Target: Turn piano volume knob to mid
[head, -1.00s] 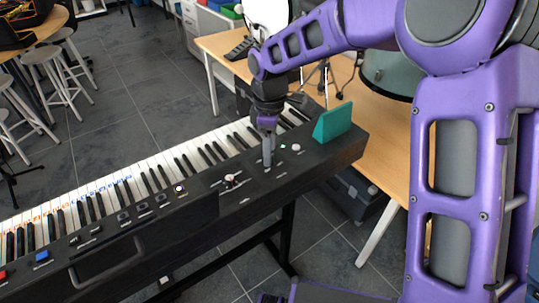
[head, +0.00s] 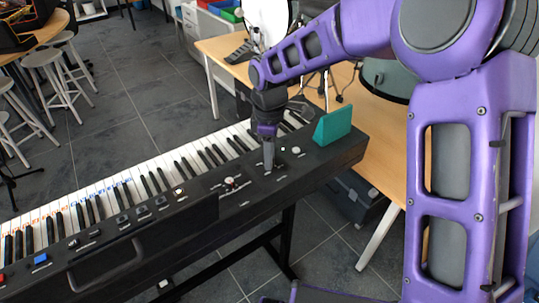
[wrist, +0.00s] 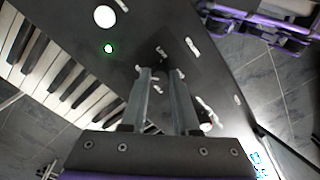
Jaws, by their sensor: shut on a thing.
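The black electric piano (head: 190,215) lies diagonally across the head view, with its control panel at the right end. My gripper (head: 268,168) points down onto this panel, beside a green light. In the wrist view my gripper (wrist: 160,75) has its two fingers close together around a small dark knob (wrist: 160,54). The knob is mostly hidden and hard to tell from the black panel, so its pointer direction cannot be read. A white knob (head: 296,150) is just right of the gripper, and another light knob (head: 229,182) is to its left.
A teal block (head: 332,125) stands on the piano's right end, close to my gripper. White and black keys (head: 120,185) run along the far side. A wooden table (head: 375,135) is behind, and stools (head: 50,75) are at far left.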

